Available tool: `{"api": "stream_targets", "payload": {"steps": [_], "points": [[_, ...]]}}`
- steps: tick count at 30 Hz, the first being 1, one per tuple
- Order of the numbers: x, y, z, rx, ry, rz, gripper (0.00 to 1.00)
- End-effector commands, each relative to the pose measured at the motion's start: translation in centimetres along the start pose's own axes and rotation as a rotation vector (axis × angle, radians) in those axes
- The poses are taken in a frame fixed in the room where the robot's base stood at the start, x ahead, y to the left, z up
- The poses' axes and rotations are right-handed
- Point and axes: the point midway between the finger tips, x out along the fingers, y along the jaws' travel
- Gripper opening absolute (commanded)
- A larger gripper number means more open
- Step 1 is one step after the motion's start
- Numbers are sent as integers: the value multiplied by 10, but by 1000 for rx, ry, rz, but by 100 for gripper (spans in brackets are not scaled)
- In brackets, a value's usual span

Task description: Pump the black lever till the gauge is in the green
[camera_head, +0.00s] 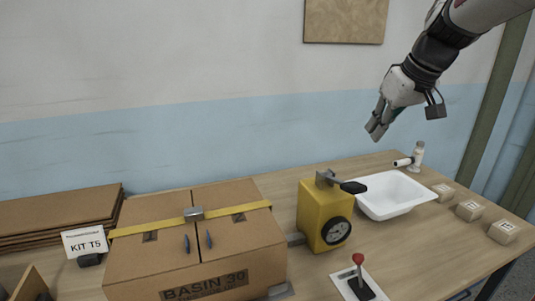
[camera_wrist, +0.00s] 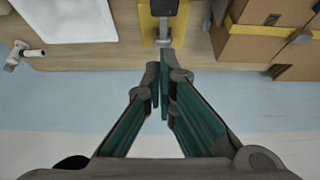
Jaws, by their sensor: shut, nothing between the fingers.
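A yellow pump box (camera_head: 312,218) stands on the table right of the big carton. Its black lever (camera_head: 353,187) sticks out to the right from a grey bracket on top. The round black gauge (camera_head: 336,231) is on its front; its needle and colours are too small to read. My gripper (camera_head: 376,130) is in the air above and behind the box, apart from the lever. In the wrist view my gripper (camera_wrist: 160,90) is shut and empty, with the yellow box (camera_wrist: 148,30) beyond its fingertips.
A strapped carton (camera_head: 196,255) stands left of the pump, a white basin (camera_head: 392,194) and tap (camera_head: 417,156) to its right. A red-knobbed stick (camera_head: 358,262) is in front. Several small blocks (camera_head: 469,210) lie at the right. The air around my gripper is clear.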

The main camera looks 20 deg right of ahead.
Motion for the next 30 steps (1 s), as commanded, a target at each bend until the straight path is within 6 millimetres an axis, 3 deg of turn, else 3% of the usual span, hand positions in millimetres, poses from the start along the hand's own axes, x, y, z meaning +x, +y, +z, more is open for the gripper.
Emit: {"api": "stream_targets", "payload": {"steps": [14, 20, 30], "points": [[6, 1, 0, 2, -3, 1, 0], [35, 1, 1, 3, -6, -1, 0], [101, 0, 2, 1, -6, -2, 0]]}}
